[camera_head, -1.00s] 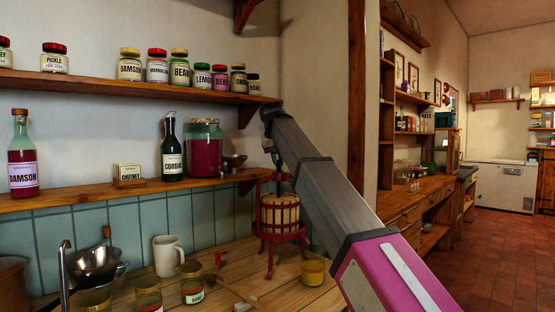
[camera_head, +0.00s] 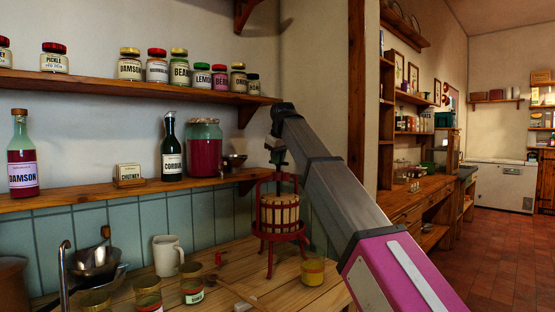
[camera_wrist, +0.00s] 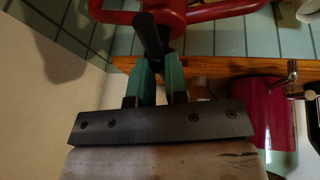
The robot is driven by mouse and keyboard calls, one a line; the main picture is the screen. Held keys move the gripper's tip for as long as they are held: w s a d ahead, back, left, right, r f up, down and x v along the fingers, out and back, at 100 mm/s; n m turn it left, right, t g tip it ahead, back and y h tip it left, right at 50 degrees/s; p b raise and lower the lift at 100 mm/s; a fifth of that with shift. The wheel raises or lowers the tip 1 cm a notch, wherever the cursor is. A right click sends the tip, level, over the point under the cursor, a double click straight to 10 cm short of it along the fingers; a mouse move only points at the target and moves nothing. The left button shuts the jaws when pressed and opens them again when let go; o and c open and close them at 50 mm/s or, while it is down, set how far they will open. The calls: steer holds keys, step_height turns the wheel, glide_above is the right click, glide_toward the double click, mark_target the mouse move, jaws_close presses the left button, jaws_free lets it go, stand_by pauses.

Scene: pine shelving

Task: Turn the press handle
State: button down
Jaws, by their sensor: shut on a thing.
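The fruit press stands on the wooden worktop in the head view, with a red metal frame and a slatted wooden basket (camera_head: 279,213). My gripper (camera_head: 279,157) is above the press, at the top of its frame. In the wrist view the two teal fingers of my gripper (camera_wrist: 161,68) are closed about the dark press handle (camera_wrist: 152,36), with red press metal (camera_wrist: 225,8) beyond it. The handle itself is largely hidden by my gripper and arm in the head view.
A yellow jar (camera_head: 313,271) stands right of the press. Behind, a lower shelf (camera_head: 90,199) holds bottles and a large red jar (camera_head: 205,148); an upper shelf (camera_head: 120,83) holds several jars.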

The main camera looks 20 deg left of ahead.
stand_by(0.3)
steer(key=c, duration=1.1)
jaws_free()
steer(key=v, duration=1.1)
